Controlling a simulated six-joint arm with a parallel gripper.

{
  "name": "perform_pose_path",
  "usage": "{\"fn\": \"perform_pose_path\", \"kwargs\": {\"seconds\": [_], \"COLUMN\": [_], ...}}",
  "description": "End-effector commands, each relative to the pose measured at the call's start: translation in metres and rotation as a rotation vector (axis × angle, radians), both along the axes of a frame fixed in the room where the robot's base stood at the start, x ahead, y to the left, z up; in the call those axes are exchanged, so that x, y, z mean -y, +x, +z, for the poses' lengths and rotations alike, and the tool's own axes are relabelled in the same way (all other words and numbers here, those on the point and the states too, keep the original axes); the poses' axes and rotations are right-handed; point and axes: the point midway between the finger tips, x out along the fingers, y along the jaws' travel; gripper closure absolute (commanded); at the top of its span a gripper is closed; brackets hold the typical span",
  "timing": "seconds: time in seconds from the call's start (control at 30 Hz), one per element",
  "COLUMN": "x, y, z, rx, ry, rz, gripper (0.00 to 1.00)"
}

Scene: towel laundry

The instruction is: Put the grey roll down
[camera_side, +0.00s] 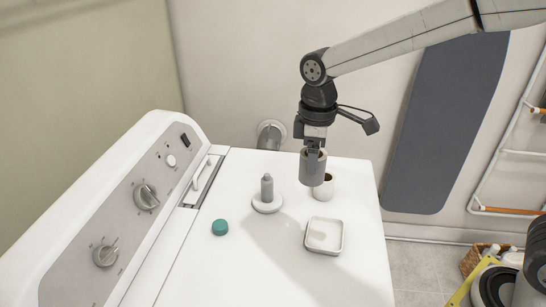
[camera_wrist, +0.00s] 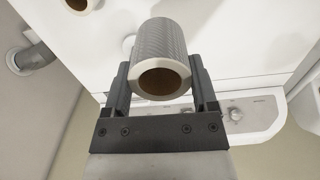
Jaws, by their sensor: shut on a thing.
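My gripper (camera_side: 313,152) is shut on the grey roll (camera_side: 312,172), its fingers on either side of it. The roll is held upright above the white machine top, apart from the surface as far as I can tell. In the wrist view the textured grey roll (camera_wrist: 165,45) sits between the two fingers, its pale end ring and brown hollow core facing the camera. A grey post on a round white base (camera_side: 267,203) stands on the machine top, left of the roll.
A white roll with a dark core (camera_side: 327,191) stands close behind the held roll. A square white tray (camera_side: 323,236) lies in front, a teal cap (camera_side: 220,227) to the left. The control panel (camera_side: 130,215) with knobs borders the machine top (camera_side: 270,270); its front part is clear.

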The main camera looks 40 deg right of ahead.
Motion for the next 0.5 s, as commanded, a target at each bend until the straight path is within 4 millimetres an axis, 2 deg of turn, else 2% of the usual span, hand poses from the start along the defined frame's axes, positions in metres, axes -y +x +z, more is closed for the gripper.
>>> {"fn": "perform_pose_path", "kwargs": {"seconds": [0.2, 0.5], "x": [0.009, 0.022], "y": [-0.044, -0.104], "z": [0.004, -0.001], "rx": [0.001, 0.001], "ry": [0.000, 0.000], "rz": [-0.011, -0.026], "gripper": [0.92, 0.92]}}
